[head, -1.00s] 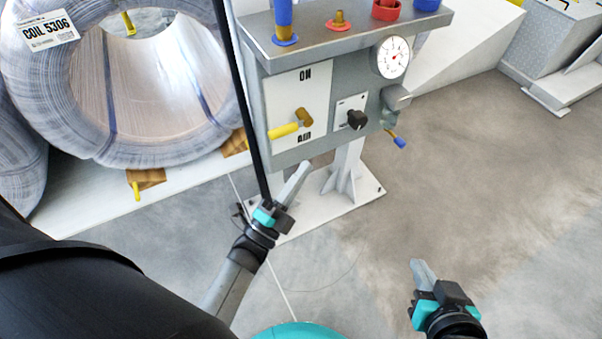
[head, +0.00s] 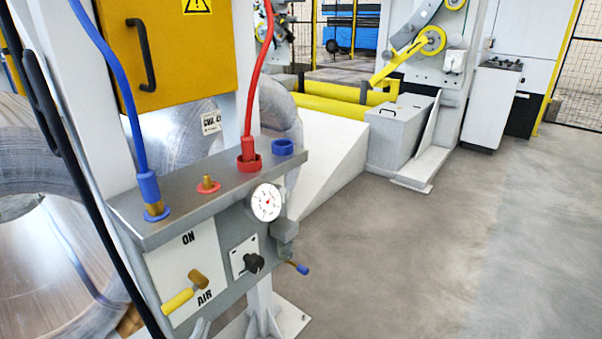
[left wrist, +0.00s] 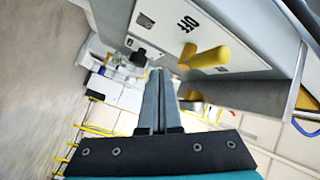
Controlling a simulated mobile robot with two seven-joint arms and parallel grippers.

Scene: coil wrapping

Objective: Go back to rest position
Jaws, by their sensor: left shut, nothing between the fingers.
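My left gripper shows in the left wrist view (left wrist: 158,98), its two fingers shut together with nothing between them. In the head view only a grey fingertip of it (head: 200,328) shows at the bottom edge, just below the air panel (head: 215,262). The yellow valve handle (head: 178,300) on that panel points to the lower left, between the words ON and AIR. In the left wrist view the yellow handle (left wrist: 210,57) is beyond and right of the fingertips, near the word OFF, with a visible gap. My right gripper is not in view.
The panel also bears a gauge (head: 267,203), a black knob (head: 254,263), and blue (head: 150,190) and red (head: 248,150) hose fittings. A white ramp (head: 335,150) lies behind. Open concrete floor (head: 430,260) stretches right.

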